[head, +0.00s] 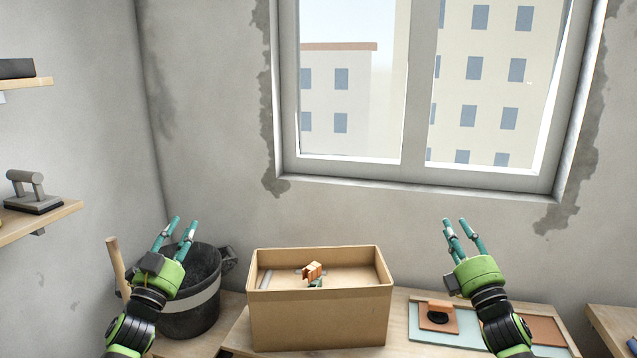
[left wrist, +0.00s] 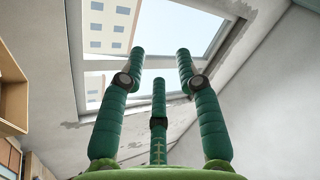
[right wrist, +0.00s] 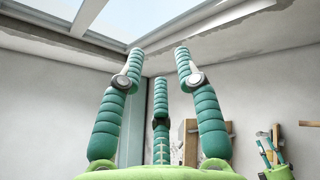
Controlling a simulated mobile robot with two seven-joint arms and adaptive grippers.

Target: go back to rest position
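My left gripper (head: 181,232) is raised above and in front of the black bucket, its teal fingers pointing up, apart and empty. In the left wrist view its fingers (left wrist: 160,75) are spread with nothing between them. My right gripper (head: 462,233) is raised above the right part of the bench, fingers up and apart. In the right wrist view its fingers (right wrist: 157,75) are spread and empty too. Neither gripper touches anything that I can see.
A cardboard box (head: 318,318) with a few pieces inside stands mid-bench. The black bucket (head: 190,318) stands left of it. A pale board (head: 420,330) with an orange block (head: 437,309) lies right. Wall shelves (head: 45,222) are at far left. A window (head: 420,172) is behind.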

